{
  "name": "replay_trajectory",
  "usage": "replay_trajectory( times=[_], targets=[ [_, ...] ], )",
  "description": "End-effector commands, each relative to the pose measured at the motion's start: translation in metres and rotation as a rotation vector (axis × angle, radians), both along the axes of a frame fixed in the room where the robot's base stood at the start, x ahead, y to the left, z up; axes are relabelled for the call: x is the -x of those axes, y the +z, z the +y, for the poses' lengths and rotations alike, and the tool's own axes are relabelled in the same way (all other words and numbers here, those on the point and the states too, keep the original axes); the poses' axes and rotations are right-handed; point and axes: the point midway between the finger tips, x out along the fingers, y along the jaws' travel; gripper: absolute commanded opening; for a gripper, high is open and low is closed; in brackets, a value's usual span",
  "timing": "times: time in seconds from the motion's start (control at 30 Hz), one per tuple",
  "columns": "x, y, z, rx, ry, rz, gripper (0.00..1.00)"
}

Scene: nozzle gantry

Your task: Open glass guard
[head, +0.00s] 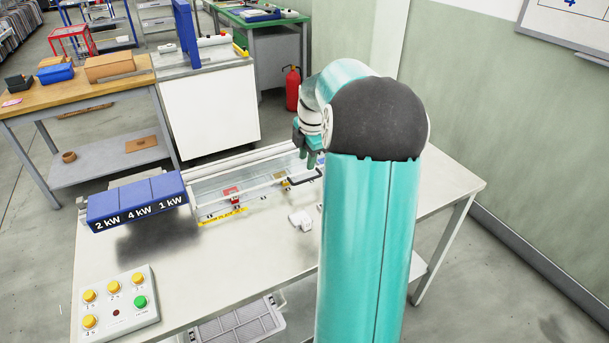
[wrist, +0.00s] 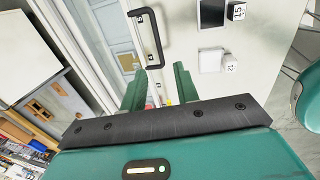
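The glass guard (head: 243,181) is a long clear cover with pale frame rails on the table, and it appears closed over the gantry. Its black U-shaped handle (head: 307,178) sits at the right end, partly hidden by my arm. In the wrist view the handle (wrist: 163,38) lies just beyond the fingertips, apart from them. My gripper (wrist: 158,76) is open, with two green fingers and nothing between them. In the head view my gripper (head: 311,158) is above and near the handle, mostly hidden by my arm.
Blue 2, 4 and 1 kW blocks (head: 138,202) stand left of the guard. A button panel (head: 116,303) lies at the front left. A white block (head: 300,219) sits in front of the guard. A red extinguisher (head: 293,88) stands behind. The front table middle is clear.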

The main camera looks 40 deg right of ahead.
Motion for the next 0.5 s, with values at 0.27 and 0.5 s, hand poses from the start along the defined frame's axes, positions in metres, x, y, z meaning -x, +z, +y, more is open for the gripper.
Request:
replay_trajectory(
  times=[0.27,0.5],
  targets=[
    [-0.011,-0.054,-0.003,-0.002,0.002,0.002,0.31],
    [-0.015,-0.078,-0.005,0.000,0.001,0.000,0.31]
  ],
)
